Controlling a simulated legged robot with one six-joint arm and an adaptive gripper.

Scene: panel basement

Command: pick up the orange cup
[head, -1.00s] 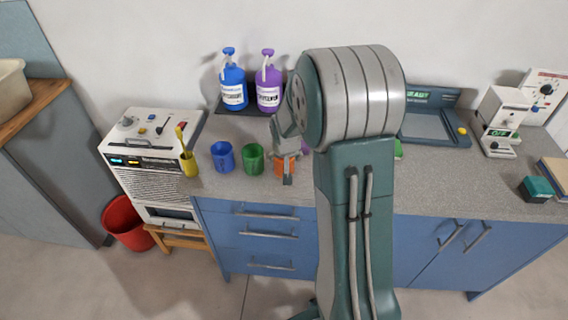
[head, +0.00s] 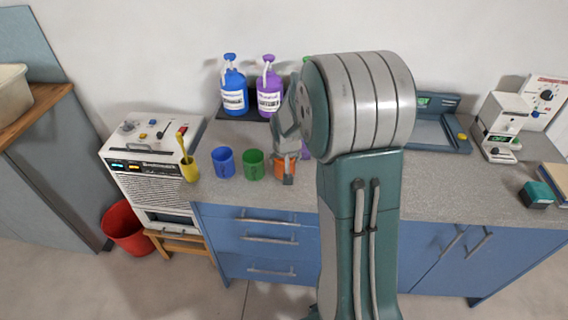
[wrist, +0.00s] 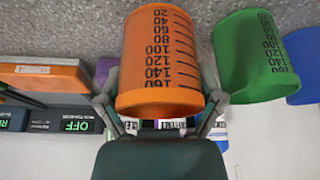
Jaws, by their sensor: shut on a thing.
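The orange cup (wrist: 158,50), marked with a black measuring scale, fills the middle of the wrist view. My gripper (wrist: 157,102) is shut on it, with one finger against each side near the wide rim. In the head view the orange cup (head: 281,172) shows only in part behind my gripper (head: 288,172), at the counter's front. I cannot tell whether its base touches the counter. The green cup (head: 253,164) stands just left of it in the head view, and it also shows in the wrist view (wrist: 255,58).
A blue cup (head: 223,162) and a yellow cup with a tool (head: 189,167) stand further left on the grey counter (head: 240,190). Blue (head: 234,92) and purple (head: 269,94) bottles stand behind. My arm hides the counter's middle. Devices stand at the right.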

